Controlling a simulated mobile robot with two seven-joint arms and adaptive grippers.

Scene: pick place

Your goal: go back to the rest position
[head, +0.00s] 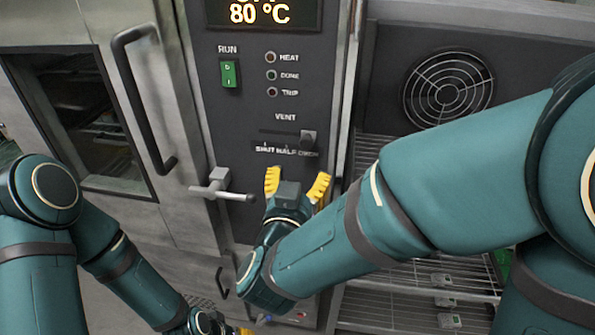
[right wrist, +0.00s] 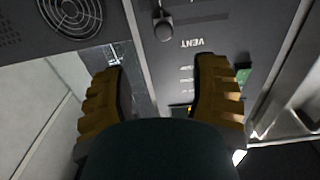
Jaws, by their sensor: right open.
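My right gripper (head: 298,184) has yellow ribbed fingers spread apart, with nothing between them. In the head view it is in front of the dark control panel, just below the vent slider (head: 308,139) and right of the metal door latch (head: 222,187). In the right wrist view the open fingers (right wrist: 160,95) point at the panel, and the slider knob (right wrist: 163,28) shows beyond them; I see no contact. My left arm comes in at the left and runs down to the bottom edge. Only a bit of yellow (head: 245,331) shows there, so the left gripper's state is hidden.
The panel carries a green RUN switch (head: 229,74), several lamps and a display (head: 262,13) reading 80 °C. An oven door with a dark handle (head: 146,100) stands left. Right are a round fan grille (head: 448,88) and wire shelves (head: 415,290) holding small grey items.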

